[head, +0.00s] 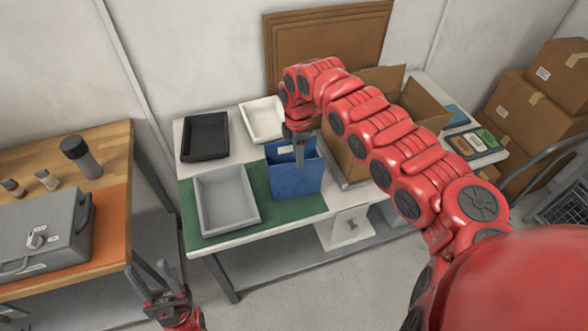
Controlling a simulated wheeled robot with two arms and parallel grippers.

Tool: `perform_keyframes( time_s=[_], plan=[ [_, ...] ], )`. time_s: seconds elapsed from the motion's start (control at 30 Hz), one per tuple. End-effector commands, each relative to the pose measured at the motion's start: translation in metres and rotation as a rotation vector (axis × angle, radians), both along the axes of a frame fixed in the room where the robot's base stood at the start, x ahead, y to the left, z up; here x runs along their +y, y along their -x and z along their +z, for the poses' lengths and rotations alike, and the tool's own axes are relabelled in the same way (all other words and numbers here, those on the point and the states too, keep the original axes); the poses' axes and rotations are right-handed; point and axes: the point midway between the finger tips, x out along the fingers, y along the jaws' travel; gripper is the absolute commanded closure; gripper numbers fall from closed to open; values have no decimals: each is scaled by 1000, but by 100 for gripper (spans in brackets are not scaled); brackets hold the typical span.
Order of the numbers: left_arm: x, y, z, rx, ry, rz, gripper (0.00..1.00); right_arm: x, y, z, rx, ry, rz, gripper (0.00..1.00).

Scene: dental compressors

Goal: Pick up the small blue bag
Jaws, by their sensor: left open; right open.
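The small blue bag (296,182) stands upright on the green mat (205,236) on the white table, right of the grey tray. My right gripper (299,163) points down at the bag's top opening, with its fingers overlapping the bag in view. It is open; whether a finger touches the bag or is inside it I cannot tell. Part of the bag's top edge is hidden behind the gripper. My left gripper (149,268) is open and empty at the lower left, in front of the gap between the two tables, well away from the bag.
A grey tray (208,233), a black tray (205,158) and a white tray (262,137) lie left of and behind the bag. An open cardboard box (345,163) stands close on its right. A wooden bench (100,145) with a grey case (45,240) is at left.

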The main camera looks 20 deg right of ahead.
Motion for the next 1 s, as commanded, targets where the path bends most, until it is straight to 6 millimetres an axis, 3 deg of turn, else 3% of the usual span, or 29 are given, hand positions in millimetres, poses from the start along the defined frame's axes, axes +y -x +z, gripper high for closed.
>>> perform_keyframes(
  time_s=[0.13,0.37,0.6,0.9,1.0],
  plan=[
    [0,0,11,0,0,0,50,1,1,-20,5,-2,-1,59],
    [0,0,24,0,0,0,50,4,-1,-36,1,-3,2,59],
    [0,0,37,0,0,0,50,6,-4,-70,-1,-4,0,59],
    [0,0,37,0,0,0,50,4,-4,-79,-3,-1,-1,59],
    [0,0,37,0,0,0,50,4,-4,-79,-3,-1,-1,74]
  ],
)
